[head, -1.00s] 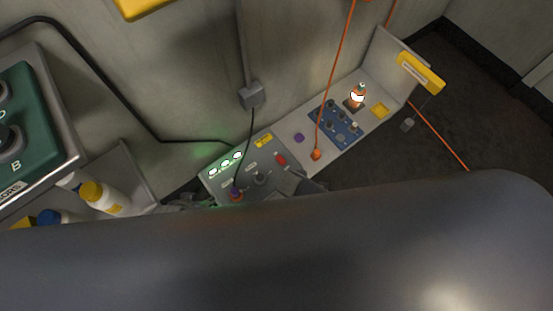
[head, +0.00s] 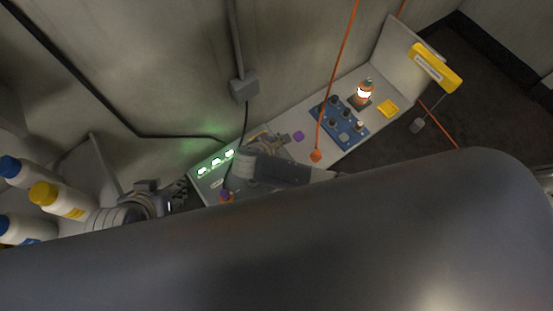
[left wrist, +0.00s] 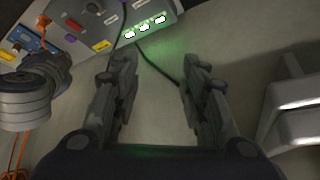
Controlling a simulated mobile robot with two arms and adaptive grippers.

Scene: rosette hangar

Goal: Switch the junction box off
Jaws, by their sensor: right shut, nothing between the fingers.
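The box with controls that I take for the junction box (head: 208,182) is grey, with three lit green-white lamps (head: 216,161). My right gripper (head: 270,141) is shut and empty over its far right part, and the arm hides much of the panel. My right gripper's dark body shows there at the left. My left gripper (left wrist: 160,88) is open and empty, its fingers apart, left of the box in the head view.
A blue panel with knobs (head: 338,122), a lit orange lamp (head: 364,92) and an orange plug with cable (head: 316,155) are to the right. A small grey wall box (head: 244,88) carries a black cable.

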